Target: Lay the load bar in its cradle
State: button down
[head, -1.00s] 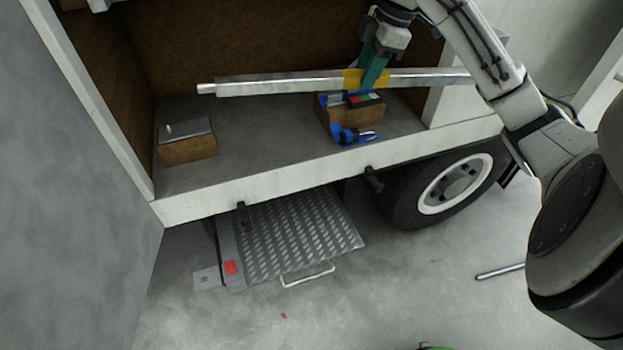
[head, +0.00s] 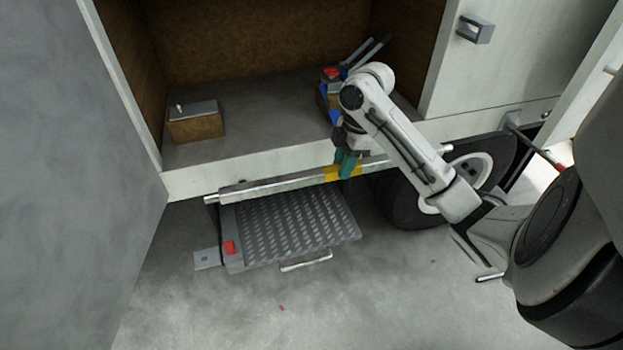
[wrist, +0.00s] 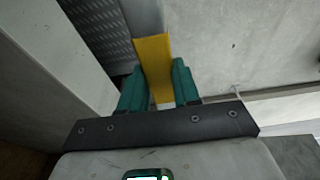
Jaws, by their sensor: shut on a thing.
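The load bar (head: 268,186), a long silver bar with a yellow band, lies across the front of the truck bed's white sill, its left end slightly lower in the head view. My gripper (head: 346,164), with green fingers, is shut on the bar at the yellow band. In the wrist view the fingers of my gripper (wrist: 158,90) stand on both sides of the yellow band of the bar (wrist: 153,58). No cradle can be made out clearly; the dark brackets under the sill are hidden, and I cannot tell whether the bar touches anything.
A tread-plate step (head: 295,230) sticks out below the bar. A wheel (head: 470,175) is at the right, partly behind my arm. The floor in front is mostly clear.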

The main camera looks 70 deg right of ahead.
jog(key=w+d+f, duration=0.6)
jog(key=w+f, duration=0.4)
jog(key=f, duration=0.2)
jog(key=shift+w, duration=0.25)
jog(key=c, duration=0.8)
grip_release()
jog(key=shift+a, duration=0.1)
